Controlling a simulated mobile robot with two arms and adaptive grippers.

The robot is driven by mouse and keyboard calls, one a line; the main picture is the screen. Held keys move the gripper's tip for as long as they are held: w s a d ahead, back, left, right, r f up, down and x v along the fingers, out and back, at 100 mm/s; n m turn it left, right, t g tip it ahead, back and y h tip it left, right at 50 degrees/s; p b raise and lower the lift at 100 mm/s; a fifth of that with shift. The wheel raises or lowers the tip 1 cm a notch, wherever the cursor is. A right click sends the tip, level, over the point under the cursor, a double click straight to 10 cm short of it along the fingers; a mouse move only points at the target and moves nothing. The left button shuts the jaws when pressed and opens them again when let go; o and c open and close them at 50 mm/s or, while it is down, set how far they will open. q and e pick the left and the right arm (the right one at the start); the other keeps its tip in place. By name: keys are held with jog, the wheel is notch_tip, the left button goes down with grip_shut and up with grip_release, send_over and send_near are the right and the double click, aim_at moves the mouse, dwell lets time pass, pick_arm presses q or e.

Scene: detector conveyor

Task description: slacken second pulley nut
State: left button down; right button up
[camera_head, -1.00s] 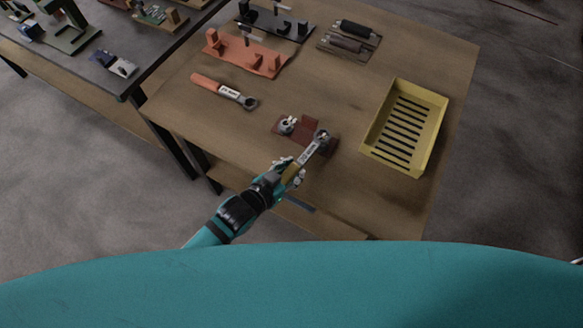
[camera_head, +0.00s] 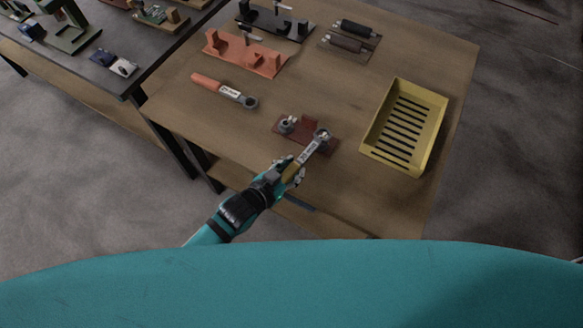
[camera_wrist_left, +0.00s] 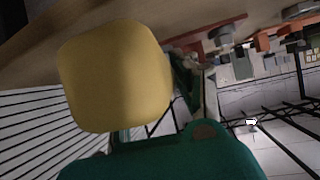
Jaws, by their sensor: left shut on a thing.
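The dark red pulley bracket (camera_head: 308,124) lies near the front edge of the wooden table. A pulley with a pale nut (camera_head: 289,124) sits at its left end. My left gripper (camera_head: 291,174) is shut on a wrench (camera_head: 311,151) by its yellow handle. The wrench's ring head is at the bracket's right end and covers the second pulley nut there. I cannot tell whether the ring is fully seated around the nut. In the left wrist view, the yellow handle end (camera_wrist_left: 115,75) fills much of the picture. My right gripper is not in view.
An orange-handled wrench (camera_head: 226,91) lies left of the bracket. An orange fixture (camera_head: 245,56) and a black fixture (camera_head: 275,24) stand behind it. A yellow slotted tray (camera_head: 433,132) stands at the right. Two rollers (camera_head: 348,38) lie at the back.

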pick_arm(q)
jog(key=shift+f+b, duration=0.95)
jog(key=shift+f, duration=0.55)
jog(key=c, duration=1.7)
grip_release()
jog(key=shift+r, duration=0.1)
grip_shut()
jog(key=shift+d, duration=0.1)
jog(key=shift+s+d+n+t+y+p, duration=0.3)
jog(key=shift+s+d+n, duration=0.05)
jog(key=shift+d+n, duration=0.15)
jog(key=shift+s+d+n+y, duration=0.3)
jog(key=shift+d+y, duration=0.1)
jog(key=shift+t, duration=0.3)
